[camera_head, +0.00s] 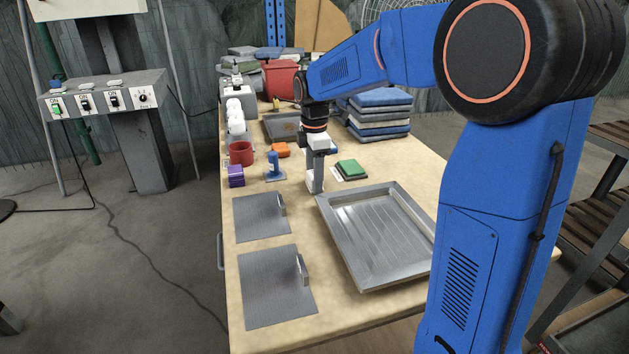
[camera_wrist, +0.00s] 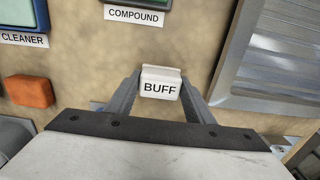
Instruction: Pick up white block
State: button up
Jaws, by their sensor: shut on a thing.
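The white block (camera_wrist: 161,82) with the word BUFF on its face is between the fingertips of my gripper (camera_wrist: 160,88) in the wrist view. The two fingers touch its sides, and my gripper is shut on it. In the head view my gripper (camera_head: 315,182) points down over the table, just left of the metal tray's far corner. The white block (camera_head: 313,183) shows only as a small pale patch at the fingertips there. I cannot tell whether it touches the table.
The metal tray (camera_head: 332,201) is close on the right. Two metal plates (camera_head: 262,215) (camera_head: 270,300) with handles lie at the front left. Folded cloths (camera_head: 380,115) are stacked behind.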

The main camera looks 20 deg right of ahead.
jog(key=shift+r, duration=0.1)
notch_tip(320, 180, up, 10)
jog(key=shift+f, duration=0.1)
dwell(0.3)
